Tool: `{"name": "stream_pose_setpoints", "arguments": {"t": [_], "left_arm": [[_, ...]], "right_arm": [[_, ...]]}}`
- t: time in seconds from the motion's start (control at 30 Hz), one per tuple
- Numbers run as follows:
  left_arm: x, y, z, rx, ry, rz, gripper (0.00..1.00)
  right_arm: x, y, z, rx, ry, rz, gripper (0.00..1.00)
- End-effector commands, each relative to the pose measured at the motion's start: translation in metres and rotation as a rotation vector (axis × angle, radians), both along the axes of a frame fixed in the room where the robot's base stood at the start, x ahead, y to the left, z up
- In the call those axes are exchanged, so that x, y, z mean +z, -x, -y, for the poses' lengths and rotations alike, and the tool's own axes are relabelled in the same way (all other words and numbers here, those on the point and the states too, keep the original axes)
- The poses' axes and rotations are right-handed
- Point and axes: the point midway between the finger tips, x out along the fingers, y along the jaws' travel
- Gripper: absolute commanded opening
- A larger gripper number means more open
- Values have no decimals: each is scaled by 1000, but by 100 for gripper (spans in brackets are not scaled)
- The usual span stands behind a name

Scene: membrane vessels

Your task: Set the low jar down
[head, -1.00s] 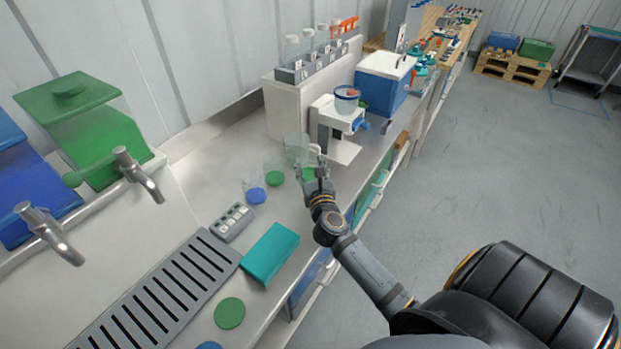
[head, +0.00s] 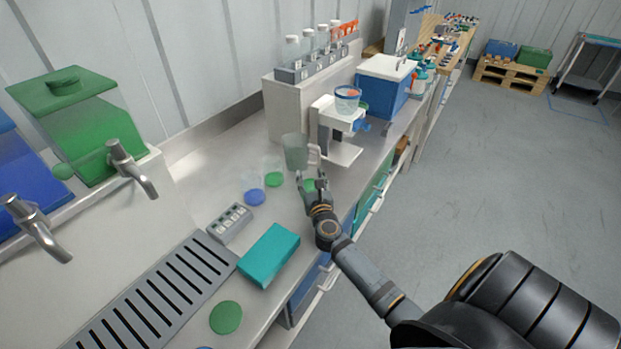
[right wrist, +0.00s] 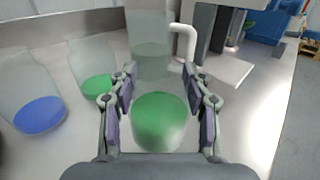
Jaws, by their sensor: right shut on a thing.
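The low jar (right wrist: 160,123), clear with a green bottom, is between the two fingers of my right gripper (right wrist: 160,105) in the right wrist view. The gripper is shut on it. In the head view my right gripper (head: 317,181) and the jar's green (head: 308,185) are over the counter near its front edge. I cannot tell whether the jar's base touches the counter. My left gripper is not in view.
A tall clear jug (head: 295,153) with a handle stands just behind the held jar. A clear jar with green (head: 274,178) and one with blue (head: 254,195) stand to the left. A white dispenser stand (head: 335,135) is behind right. A teal box (head: 268,254) lies nearer.

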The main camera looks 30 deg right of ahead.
Motion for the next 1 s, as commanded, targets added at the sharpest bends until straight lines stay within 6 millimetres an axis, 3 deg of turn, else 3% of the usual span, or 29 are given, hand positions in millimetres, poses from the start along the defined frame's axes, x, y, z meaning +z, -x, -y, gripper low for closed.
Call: {"name": "stream_pose_setpoints", "arguments": {"t": [0.03, 0.07, 0.2, 0.57, 0.67, 1.0], "left_arm": [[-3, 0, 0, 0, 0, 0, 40], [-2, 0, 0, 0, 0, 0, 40], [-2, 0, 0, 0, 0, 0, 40], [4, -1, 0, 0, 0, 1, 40], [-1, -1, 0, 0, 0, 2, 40], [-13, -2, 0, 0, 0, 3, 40]], "right_arm": [[-3, 0, 0, 0, 0, 1, 4], [-3, 0, 0, 0, 0, 0, 52], [-2, 0, 0, 0, 0, -1, 71], [4, 0, 0, 0, 0, 0, 72], [-1, 14, -6, 1, 0, -3, 72], [-2, 89, -36, 0, -1, -2, 72]]}}
